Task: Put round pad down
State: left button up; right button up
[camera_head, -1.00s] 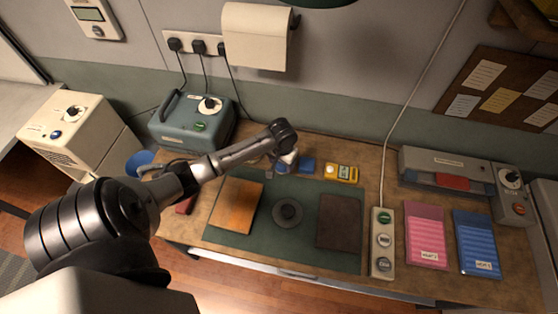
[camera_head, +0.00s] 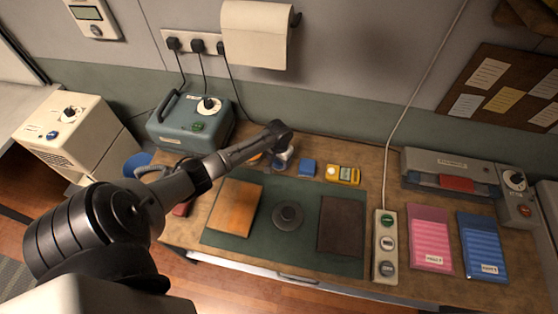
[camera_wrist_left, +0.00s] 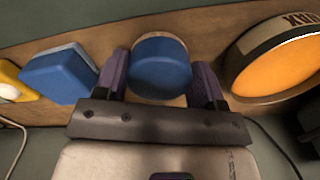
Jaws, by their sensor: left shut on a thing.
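The round pad (camera_wrist_left: 160,62) is blue with a pale wooden edge at its top. In the left wrist view it sits between the two dark fingers of my left gripper (camera_wrist_left: 163,82), which is shut on it. In the head view my left gripper (camera_head: 282,158) is over the back of the wooden bench, behind the green mat. The arm and wrist hide most of the pad there. Whether the pad touches the bench is hard to tell. A blue square block (camera_wrist_left: 60,74) stands left of the pad and also shows in the head view (camera_head: 308,167). My right gripper is not in view.
An orange-topped wax tin (camera_wrist_left: 285,65) is close on the right in the wrist view. A yellow device (camera_head: 343,174) stands beside the blue block. The green mat (camera_head: 275,248) holds an orange board, a dark round weight (camera_head: 288,215) and a brown board.

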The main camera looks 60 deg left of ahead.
pick_arm(q)
jog(key=shift+f, duration=0.1)
jog(key=shift+f, duration=0.1)
jog(key=o, duration=0.8)
jog(key=shift+o, duration=0.2)
